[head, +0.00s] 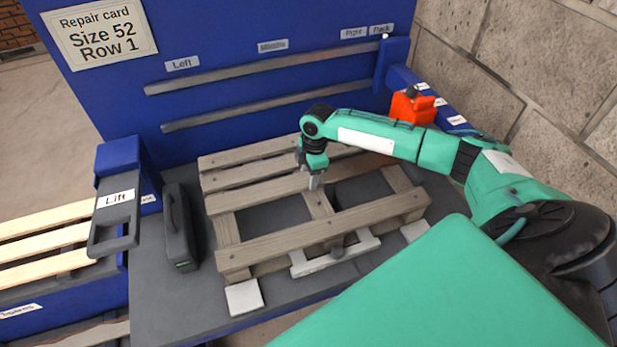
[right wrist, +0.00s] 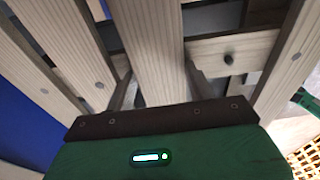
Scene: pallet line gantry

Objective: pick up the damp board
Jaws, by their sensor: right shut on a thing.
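A weathered grey-brown wooden pallet (head: 330,228) lies on the dark table, with several boards across its top and an open gap before its front board. My right gripper (head: 314,182) points down at the board third from the back (head: 255,196). In the right wrist view my right gripper (right wrist: 156,72) has one finger on each side of a plank (right wrist: 152,40) and is shut on it. The board still lies level in the pallet. I cannot tell by colour which board is damp. My left gripper is not in view.
A dark grey handled device (head: 179,230) stands left of the pallet. A grey handle marked Lift (head: 113,215) hangs on a blue post. Pale boards (head: 45,245) lie further left. A red-orange object (head: 412,107) sits at back right. A blue panel with rails (head: 250,75) stands behind.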

